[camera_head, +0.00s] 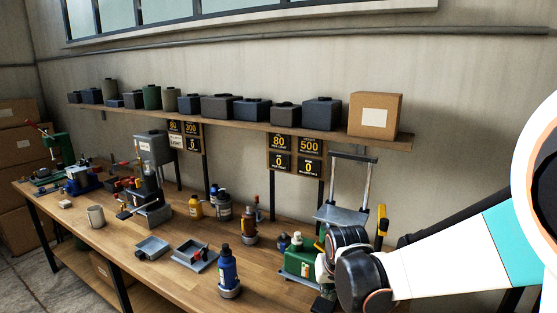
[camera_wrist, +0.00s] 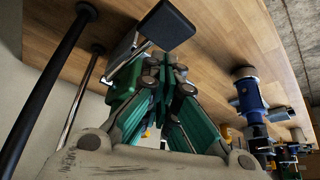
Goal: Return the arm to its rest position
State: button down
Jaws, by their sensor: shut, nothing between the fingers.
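My arm (camera_head: 440,262) reaches in from the right in the head view, over the right part of the workbench (camera_head: 180,262). Its dark wrist joints (camera_head: 362,280) are beside a green machine (camera_head: 301,260); my gripper is mostly hidden there. In the wrist view my gripper (camera_wrist: 168,72) shows with teal-lined fingers drawn together, shut and empty. The green machine (camera_wrist: 122,82) with a dark block (camera_wrist: 166,24) is just beyond the fingertips. I cannot tell whether they touch.
A blue bottle (camera_head: 228,270) stands near the bench's front edge. A shelf (camera_head: 240,124) above holds dark containers and a cardboard box (camera_head: 375,115). A metal-post stand (camera_head: 340,212) rises behind the green machine.

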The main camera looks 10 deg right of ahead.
jog(key=shift+r+p, duration=0.35)
jog(key=shift+r, duration=0.4)
jog(key=shift+f, duration=0.1)
jog(key=s+r+n+t+b, duration=0.1)
jog(key=s+b, duration=0.9)
jog(key=s, duration=1.2)
jog(key=shift+s+t, duration=0.25)
jog(key=shift+t, duration=0.25)
